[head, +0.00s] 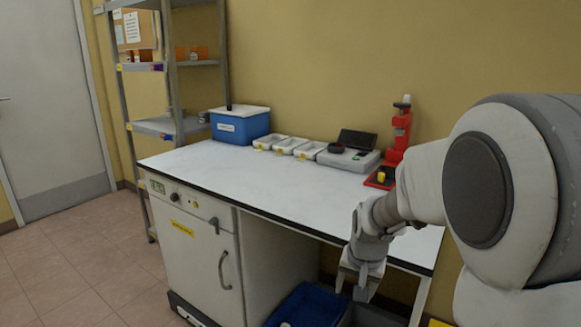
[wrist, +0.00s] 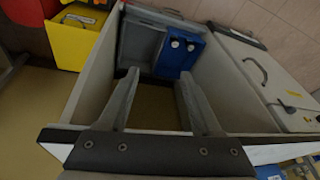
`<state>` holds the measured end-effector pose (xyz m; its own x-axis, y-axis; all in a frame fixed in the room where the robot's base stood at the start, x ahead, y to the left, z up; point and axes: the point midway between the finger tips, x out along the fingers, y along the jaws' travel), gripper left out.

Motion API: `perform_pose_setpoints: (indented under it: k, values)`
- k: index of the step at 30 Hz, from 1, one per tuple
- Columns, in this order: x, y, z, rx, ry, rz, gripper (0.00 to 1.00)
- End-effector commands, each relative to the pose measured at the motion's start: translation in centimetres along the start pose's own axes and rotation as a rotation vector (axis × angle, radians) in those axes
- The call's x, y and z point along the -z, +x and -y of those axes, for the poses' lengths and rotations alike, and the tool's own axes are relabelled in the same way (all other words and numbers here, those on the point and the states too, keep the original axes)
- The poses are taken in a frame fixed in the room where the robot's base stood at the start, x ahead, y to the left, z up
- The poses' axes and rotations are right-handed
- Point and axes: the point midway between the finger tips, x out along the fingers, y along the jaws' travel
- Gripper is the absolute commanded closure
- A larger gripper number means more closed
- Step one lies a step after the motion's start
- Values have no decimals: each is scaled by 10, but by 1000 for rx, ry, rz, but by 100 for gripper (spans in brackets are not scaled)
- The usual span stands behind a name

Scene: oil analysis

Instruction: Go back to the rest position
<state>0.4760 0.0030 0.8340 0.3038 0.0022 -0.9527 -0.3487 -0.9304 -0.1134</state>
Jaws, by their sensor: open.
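My gripper (head: 356,284) hangs at the front edge of the white worktable (head: 250,180), pointing down. In the wrist view its two fingers (wrist: 156,85) are apart with nothing between them. A blue bin (head: 308,305) stands on the floor under the table, below and left of my gripper. In the wrist view the blue bin (wrist: 180,52) lies beyond the fingertips and holds two small round white-topped items (wrist: 183,45).
On the table are a blue box (head: 240,125), several white trays (head: 287,145), a grey device (head: 349,157) and a red stand (head: 398,145). A cabinet (head: 195,245) is below left. A grey bin (wrist: 138,45) and yellow bin (wrist: 77,40) show in the wrist view.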

Motion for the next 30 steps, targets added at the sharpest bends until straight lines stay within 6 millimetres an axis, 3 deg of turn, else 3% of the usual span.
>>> perform_pose_setpoints:
  k: [3,12,18,24,29,30]
  values:
    - [-14,-42,-5,29,-42,-22,35]
    - [-64,-123,-24,66,-165,-74,35]
    - [-104,-161,-41,67,-251,-119,35]
    - [-142,-184,-57,51,-325,-158,35]
    - [-168,-194,-69,31,-375,-188,35]
    - [-163,-209,-67,30,-378,-185,35]
